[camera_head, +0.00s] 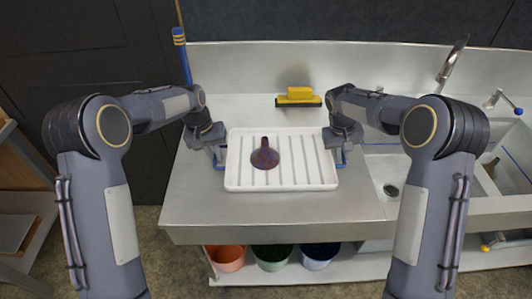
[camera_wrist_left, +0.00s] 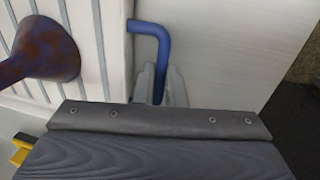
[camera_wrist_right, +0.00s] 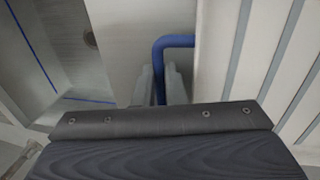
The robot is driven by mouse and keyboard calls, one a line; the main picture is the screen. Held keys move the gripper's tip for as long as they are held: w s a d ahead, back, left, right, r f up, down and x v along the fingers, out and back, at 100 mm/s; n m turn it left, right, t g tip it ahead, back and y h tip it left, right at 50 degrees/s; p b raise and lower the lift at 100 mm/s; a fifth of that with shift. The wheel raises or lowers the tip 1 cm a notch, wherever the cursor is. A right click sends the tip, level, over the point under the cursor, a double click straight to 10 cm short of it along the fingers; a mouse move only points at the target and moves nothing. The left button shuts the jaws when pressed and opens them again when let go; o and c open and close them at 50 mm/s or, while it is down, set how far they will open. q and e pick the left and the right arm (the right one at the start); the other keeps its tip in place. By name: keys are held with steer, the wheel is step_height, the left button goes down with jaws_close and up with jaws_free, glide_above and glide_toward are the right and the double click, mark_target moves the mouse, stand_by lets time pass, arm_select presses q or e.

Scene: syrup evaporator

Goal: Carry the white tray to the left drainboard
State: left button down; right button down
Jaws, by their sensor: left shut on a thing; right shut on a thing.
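The white tray (camera_head: 280,185) has grey ribs and a blue handle on each side. It is at the left drainboard (camera_head: 200,205) in the head view; I cannot tell whether it touches the steel. A dark purple-brown funnel-shaped thing (camera_head: 264,156) is on the tray, left of its middle. My left gripper (camera_head: 218,160) is shut on the left blue handle (camera_wrist_left: 150,30), which shows in the left wrist view. My right gripper (camera_head: 343,158) is shut on the right blue handle (camera_wrist_right: 172,42), which shows in the right wrist view. The fingers partly hide both handles.
A yellow and black squeegee-like tool (camera_head: 299,97) is behind the tray. A sink basin with a drain (camera_head: 390,190) is to the right, below a faucet (camera_head: 452,62). A blue pole (camera_head: 183,55) stands at the back left. Orange (camera_head: 225,258), green and blue buckets are under the counter.

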arm_select(q)
steer(key=c, duration=1.8)
jaws_free()
arm_select(e)
steer(key=c, duration=1.8)
jaws_free()
arm_select(q)
steer(key=o, duration=0.3)
arm_select(e)
steer(key=o, duration=0.3)
arm_select(q)
steer(key=shift+r+p, duration=0.1)
steer(key=shift+p, duration=0.3)
arm_select(e)
steer(key=shift+r, duration=0.1)
